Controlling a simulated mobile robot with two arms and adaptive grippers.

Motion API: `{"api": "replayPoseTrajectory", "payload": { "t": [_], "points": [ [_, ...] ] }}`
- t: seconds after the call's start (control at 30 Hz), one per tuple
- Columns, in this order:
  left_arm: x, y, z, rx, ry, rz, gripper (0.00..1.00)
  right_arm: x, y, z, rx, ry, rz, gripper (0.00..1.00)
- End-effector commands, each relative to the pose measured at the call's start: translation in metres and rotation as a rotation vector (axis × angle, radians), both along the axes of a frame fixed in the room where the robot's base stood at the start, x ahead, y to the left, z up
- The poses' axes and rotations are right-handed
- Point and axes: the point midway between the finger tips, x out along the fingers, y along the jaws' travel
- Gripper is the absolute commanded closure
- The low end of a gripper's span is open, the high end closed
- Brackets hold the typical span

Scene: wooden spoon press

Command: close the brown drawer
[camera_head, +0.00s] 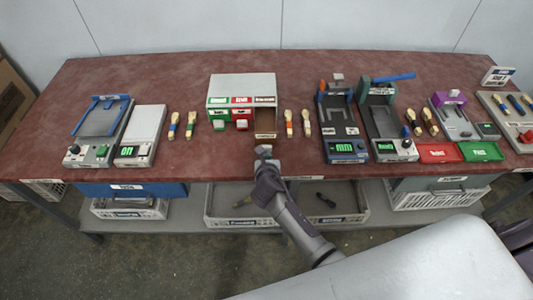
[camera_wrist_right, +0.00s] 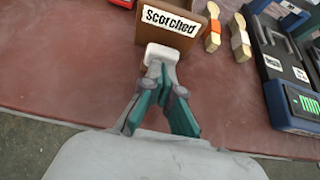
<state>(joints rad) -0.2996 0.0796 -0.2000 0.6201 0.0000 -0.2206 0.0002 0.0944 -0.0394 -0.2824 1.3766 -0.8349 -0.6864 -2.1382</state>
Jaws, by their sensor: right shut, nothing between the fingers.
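The brown drawer (camera_head: 265,134) sticks out from the right column of the small grey cabinet (camera_head: 242,85). Its open top shows in the head view. In the right wrist view its brown front (camera_wrist_right: 178,24) carries a label reading "Scorched". My right gripper (camera_head: 263,150) is shut and empty, just in front of the drawer front. In the right wrist view the shut fingertips (camera_wrist_right: 160,56) are at the lower edge of that front; I cannot tell if they touch it. My left gripper is not in view.
Wooden spoons (camera_head: 305,123) lie right of the drawer, with a device showing a green display (camera_head: 346,146) beyond them. More spoons (camera_head: 190,125) lie left of the cabinet. The red tabletop (camera_head: 225,160) in front of the cabinet is clear. Crates stand on a shelf below.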

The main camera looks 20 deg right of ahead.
Motion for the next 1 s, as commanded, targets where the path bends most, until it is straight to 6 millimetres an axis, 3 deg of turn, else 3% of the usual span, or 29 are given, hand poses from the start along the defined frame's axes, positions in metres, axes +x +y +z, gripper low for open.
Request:
{"api": "replayPoseTrajectory", "payload": {
  "t": [0.53,0.9,1.0],
  "points": [
    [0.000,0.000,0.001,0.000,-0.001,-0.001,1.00,0.014,-0.003,0.001,-0.001,-0.003,0.002,1.00],
    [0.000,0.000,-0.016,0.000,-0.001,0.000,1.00,0.103,-0.029,-0.002,-0.005,-0.004,0.002,1.00],
    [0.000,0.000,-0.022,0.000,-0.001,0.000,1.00,0.119,-0.034,-0.002,-0.002,-0.003,0.001,1.00]
  ]
}}
